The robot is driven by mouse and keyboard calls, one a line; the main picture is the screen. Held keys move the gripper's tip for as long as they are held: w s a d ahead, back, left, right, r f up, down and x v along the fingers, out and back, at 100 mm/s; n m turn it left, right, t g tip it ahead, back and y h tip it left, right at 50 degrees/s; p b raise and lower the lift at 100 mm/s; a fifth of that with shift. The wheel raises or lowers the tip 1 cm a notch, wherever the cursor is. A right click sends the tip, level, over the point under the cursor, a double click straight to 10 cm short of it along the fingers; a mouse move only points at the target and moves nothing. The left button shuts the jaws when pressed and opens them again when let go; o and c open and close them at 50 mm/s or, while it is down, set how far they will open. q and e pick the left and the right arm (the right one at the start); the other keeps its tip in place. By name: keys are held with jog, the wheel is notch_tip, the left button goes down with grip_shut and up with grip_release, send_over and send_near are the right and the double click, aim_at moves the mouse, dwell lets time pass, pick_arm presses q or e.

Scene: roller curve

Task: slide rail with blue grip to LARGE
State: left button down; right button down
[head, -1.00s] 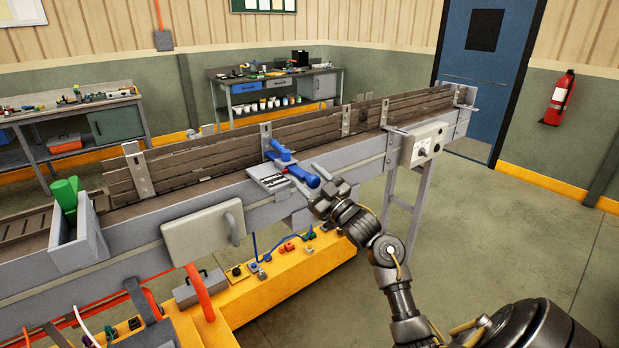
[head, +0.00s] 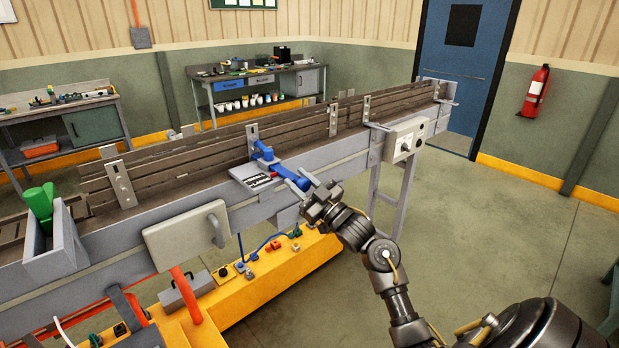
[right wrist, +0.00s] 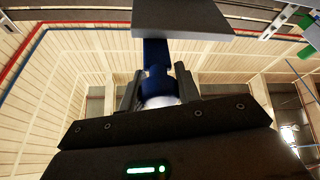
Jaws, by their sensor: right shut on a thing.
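The blue grip (head: 290,181) sticks out from the near side of the conveyor, toward me. Its blue rod runs back to an upright metal bracket (head: 252,136) at the slatted guide rail (head: 200,157). A pale scale plate (head: 246,172) with dark markings lies beside the grip; its lettering is too small to read. My right gripper (head: 303,186) is shut on the outer end of the grip. In the right wrist view the blue grip (right wrist: 156,58) stands between my two fingers, under a grey plate edge. My left gripper is not in view.
A green block (head: 41,205) sits in a grey holder at the conveyor's left end. A grey control box (head: 405,140) is on the conveyor's side, right of my gripper. A yellow base (head: 240,290) with fittings lies below. The floor on the right is clear.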

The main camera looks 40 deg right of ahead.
jog(key=shift+f, duration=0.1)
jog(key=c, duration=1.3)
grip_release()
jog(key=shift+s, duration=0.1)
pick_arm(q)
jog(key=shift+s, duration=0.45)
pick_arm(e)
jog(key=o, duration=0.3)
jog(key=shift+s, duration=0.1)
pick_arm(q)
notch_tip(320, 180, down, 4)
jog(key=b, duration=0.4)
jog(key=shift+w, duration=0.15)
pick_arm(e)
jog(key=v, duration=1)
jog(key=shift+s, duration=0.3)
jog(key=shift+f, duration=0.1)
